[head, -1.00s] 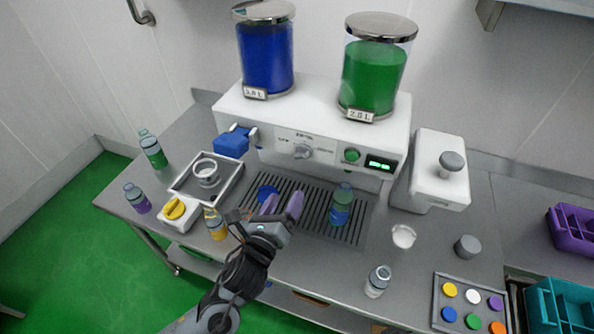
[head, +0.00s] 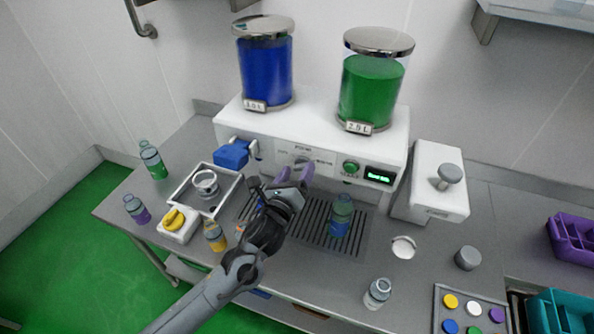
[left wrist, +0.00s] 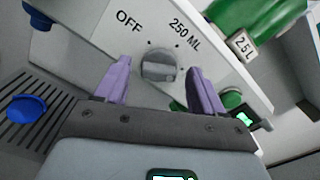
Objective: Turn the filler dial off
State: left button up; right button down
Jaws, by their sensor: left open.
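The grey filler dial (head: 301,161) is on the white front panel of the filler (head: 229,128), partly hidden by my left gripper (head: 295,173) in the head view. In the left wrist view the dial (left wrist: 158,66) shows between the two purple fingers of my left gripper (left wrist: 159,72), with a gap on each side. The label OFF is up and left of it and 250 ML up and right. I cannot tell for sure which mark the dial points to. My left gripper is open and empty, in front of the dial. My right gripper is out of view.
A blue tank (head: 266,75) and a green tank (head: 368,92) stand on the filler. A green button (head: 351,167) and a lit display (head: 379,177) are right of the dial. A blue-filled bottle (head: 340,216) stands on the drip grate (head: 315,232). A blue clamp-like part (head: 232,154) is at left.

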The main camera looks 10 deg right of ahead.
pick_arm(q)
jog(key=shift+w+d, duration=0.15)
jog(key=shift+w, duration=0.1)
jog(key=c, duration=1.1)
jog(key=shift+o, duration=0.2)
